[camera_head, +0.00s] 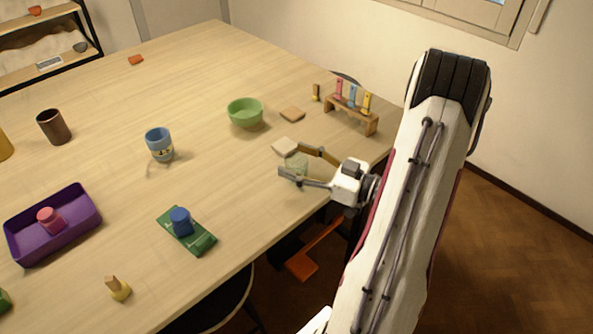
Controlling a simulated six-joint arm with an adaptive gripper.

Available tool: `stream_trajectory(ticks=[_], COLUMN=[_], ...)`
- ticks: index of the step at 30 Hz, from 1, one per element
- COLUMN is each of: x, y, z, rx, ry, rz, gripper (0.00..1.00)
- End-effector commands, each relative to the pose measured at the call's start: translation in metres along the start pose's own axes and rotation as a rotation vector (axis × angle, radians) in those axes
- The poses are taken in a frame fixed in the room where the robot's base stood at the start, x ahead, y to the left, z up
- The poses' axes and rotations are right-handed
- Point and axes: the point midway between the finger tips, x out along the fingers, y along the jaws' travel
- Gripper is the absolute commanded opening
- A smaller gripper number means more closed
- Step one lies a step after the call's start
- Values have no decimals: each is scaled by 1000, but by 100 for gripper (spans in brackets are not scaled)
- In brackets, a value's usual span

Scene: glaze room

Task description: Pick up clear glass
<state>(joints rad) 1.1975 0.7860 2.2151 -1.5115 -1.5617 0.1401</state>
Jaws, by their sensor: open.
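The clear glass (297,165) stands on the table near its right edge. It looks small, pale greenish and see-through. My gripper (294,162) reaches in from the right, open, with one finger on the near side of the glass and the other on its far side. The near finger hides part of the glass. I cannot tell whether either finger touches it.

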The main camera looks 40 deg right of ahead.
Motion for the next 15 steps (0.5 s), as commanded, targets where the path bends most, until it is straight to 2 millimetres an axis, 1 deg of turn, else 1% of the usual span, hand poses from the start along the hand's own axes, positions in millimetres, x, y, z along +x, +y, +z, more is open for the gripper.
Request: stream_trajectory(ticks=[4, 15], x=[6, 6], y=[0, 0], z=[0, 0], rx=[0, 0], ry=[0, 0], rz=[0, 1], gripper=[60, 60])
